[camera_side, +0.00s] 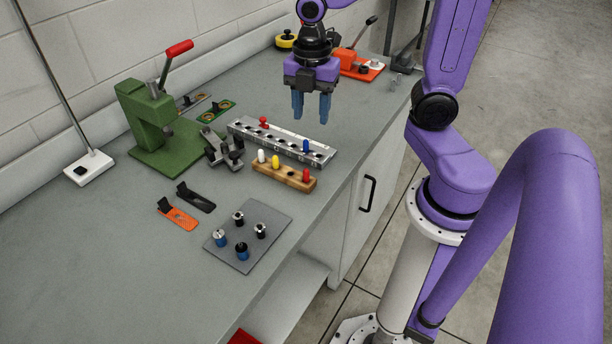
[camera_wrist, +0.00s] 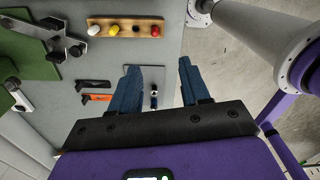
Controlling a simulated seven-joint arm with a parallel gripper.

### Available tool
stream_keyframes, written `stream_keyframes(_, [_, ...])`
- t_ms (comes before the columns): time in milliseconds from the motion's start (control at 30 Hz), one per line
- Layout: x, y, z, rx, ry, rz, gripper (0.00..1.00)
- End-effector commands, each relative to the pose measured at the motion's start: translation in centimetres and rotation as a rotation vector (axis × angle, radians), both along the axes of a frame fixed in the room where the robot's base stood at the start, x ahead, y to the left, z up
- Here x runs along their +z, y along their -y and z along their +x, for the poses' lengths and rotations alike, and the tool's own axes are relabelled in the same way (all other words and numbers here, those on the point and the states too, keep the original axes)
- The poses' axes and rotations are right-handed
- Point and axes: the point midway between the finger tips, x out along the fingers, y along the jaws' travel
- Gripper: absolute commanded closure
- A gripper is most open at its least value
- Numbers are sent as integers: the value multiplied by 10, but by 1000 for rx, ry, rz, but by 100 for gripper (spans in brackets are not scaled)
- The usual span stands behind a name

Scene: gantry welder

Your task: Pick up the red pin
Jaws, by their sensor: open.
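A red pin (camera_side: 306,174) stands upright at the right end of the wooden block (camera_side: 283,178), and also shows in the wrist view (camera_wrist: 155,31). A white pin (camera_side: 261,156) and a yellow pin (camera_side: 276,161) stand in the same block. A second red pin (camera_side: 264,122) sits in the long metal rail (camera_side: 240,126) behind, with a blue pin (camera_side: 306,145) near its right end. My gripper (camera_side: 311,117) is open and empty, with its blue fingers pointing down, above the bench near the rail's right part. In the wrist view my gripper (camera_wrist: 157,70) has nothing between its fingers.
A green press (camera_side: 150,125) with a red-handled lever and a grey clamp (camera_side: 224,148) stand left of the rail. A grey plate (camera_side: 265,217) with several small knobs lies in front. An orange toggle clamp (camera_side: 358,65) stands behind. The bench's front-left surface is clear.

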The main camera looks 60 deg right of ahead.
Motion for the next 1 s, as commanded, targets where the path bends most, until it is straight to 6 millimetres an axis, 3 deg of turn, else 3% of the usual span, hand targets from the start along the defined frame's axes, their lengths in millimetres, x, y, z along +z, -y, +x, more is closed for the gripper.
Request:
stream_keyframes(167, [-5, 6, 6, 36, -4, -1, 54])
stream_keyframes(700, [-86, 6, 5, 37, -8, -3, 54])
stream_keyframes(1000, [-118, 5, 5, 37, -5, -2, 54])
